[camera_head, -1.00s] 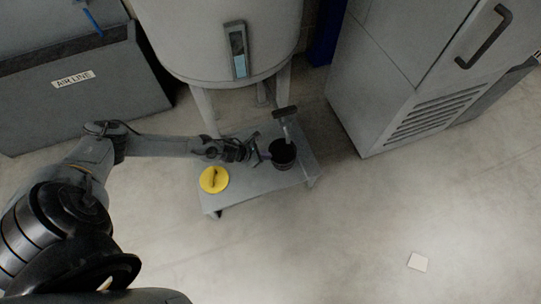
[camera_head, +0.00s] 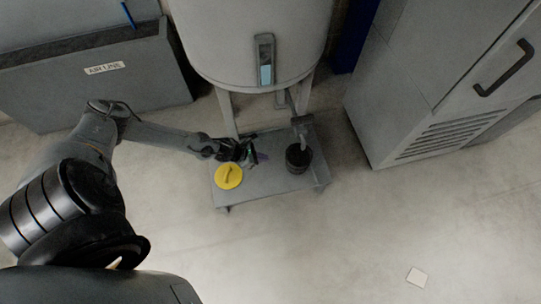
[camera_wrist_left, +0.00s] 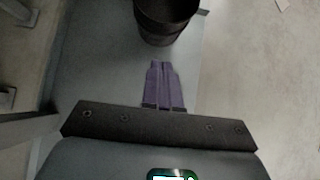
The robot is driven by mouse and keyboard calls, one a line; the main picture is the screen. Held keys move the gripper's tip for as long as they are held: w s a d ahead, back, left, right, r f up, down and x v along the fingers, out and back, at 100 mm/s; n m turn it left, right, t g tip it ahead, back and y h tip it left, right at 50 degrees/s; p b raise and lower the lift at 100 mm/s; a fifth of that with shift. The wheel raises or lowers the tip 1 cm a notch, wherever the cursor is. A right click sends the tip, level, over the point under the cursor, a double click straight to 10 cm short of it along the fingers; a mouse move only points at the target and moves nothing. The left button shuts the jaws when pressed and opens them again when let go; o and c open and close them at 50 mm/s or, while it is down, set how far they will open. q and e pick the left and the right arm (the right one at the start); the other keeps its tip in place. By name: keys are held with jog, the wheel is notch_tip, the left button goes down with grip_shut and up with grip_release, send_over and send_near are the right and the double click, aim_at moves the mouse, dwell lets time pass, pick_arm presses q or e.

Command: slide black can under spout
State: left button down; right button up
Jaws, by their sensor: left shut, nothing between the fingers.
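The black can (camera_head: 298,162) stands upright, open at the top, on the low grey stand below the tank. The spout (camera_head: 301,128) comes down from the tank and its lower end overlaps the can's mouth in the head view. My left gripper (camera_head: 262,157) is left of the can, low over the stand, with a gap between fingertips and can. In the left wrist view its purple fingers (camera_wrist_left: 163,82) are together and empty, pointing at the can (camera_wrist_left: 166,22). My right gripper is not in view.
A yellow lid (camera_head: 229,177) with a handle lies on the stand (camera_head: 262,184), just left of my gripper. The tank (camera_head: 235,50) and its legs stand behind. A grey cabinet (camera_head: 400,100) is at right. The floor in front is clear except for a small white square (camera_head: 416,277).

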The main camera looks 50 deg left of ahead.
pick_arm(q)
jog(key=p+v, duration=0.2)
jog(key=v, duration=0.2)
jog(key=shift+r, duration=0.25)
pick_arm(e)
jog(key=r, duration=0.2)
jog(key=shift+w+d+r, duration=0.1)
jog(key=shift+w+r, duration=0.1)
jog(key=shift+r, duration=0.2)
